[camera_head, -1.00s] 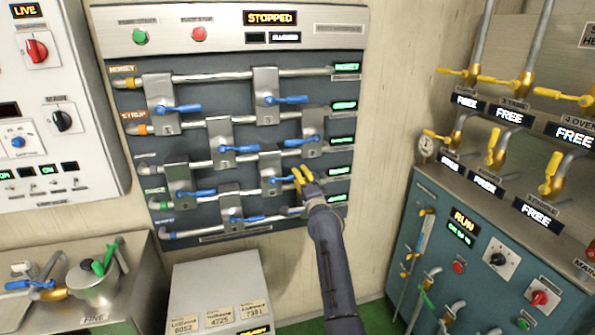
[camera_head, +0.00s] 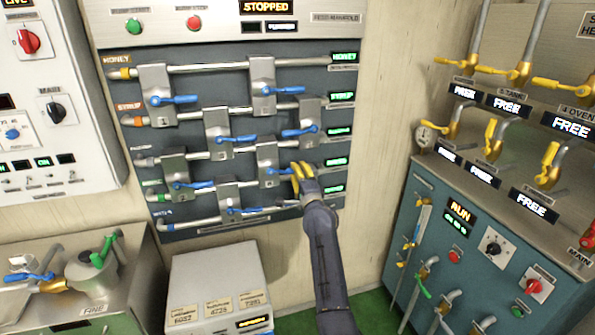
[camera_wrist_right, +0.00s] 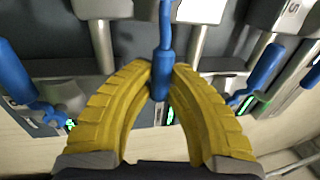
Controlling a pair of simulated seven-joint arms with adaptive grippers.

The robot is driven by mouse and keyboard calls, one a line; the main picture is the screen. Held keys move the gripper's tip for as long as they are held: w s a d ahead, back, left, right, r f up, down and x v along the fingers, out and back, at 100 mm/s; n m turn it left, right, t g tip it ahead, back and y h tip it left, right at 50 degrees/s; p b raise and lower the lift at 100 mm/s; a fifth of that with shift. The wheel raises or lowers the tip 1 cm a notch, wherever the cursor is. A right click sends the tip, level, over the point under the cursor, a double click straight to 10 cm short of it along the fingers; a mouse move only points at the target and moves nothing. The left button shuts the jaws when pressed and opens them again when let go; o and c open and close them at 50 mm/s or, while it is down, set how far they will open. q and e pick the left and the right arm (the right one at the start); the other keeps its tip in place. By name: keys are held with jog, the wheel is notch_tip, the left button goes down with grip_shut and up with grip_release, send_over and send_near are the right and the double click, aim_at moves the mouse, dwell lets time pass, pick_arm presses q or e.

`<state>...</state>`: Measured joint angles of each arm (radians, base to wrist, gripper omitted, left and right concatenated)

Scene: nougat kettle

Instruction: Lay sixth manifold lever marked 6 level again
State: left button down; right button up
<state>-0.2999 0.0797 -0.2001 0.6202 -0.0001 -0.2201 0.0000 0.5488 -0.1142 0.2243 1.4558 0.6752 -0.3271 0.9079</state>
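The manifold panel (camera_head: 200,225) carries several grey valve blocks on pipes, each with a blue lever. Their numbers are too small to read in the head view. My right gripper (camera_head: 300,173) has yellow fingers and stands at the panel's lower right, by the blue lever (camera_head: 277,171) on the block (camera_head: 267,155). In the right wrist view a blue lever (camera_wrist_right: 163,50) runs between the fingertips of my right gripper (camera_wrist_right: 162,72), which close against both its sides. Its number is not visible there. My left gripper is out of view.
Other blue levers flank the fingers in the right wrist view, one at left (camera_wrist_right: 22,75) and one at right (camera_wrist_right: 262,70). A grey-white box (camera_head: 215,275) stands below the panel. A teal cabinet (camera_head: 430,225) stands at the right.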

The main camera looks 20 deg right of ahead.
jog(key=o, duration=0.5)
jog(key=s, duration=0.4)
jog(key=s+f, duration=0.1)
jog(key=s, duration=0.3)
jog(key=s+f, duration=0.1)
jog(key=s, duration=0.2)
jog(key=shift+s+a+f, duration=0.1)
jog(key=shift+s+f, duration=0.15)
jog(key=shift+s, duration=0.15)
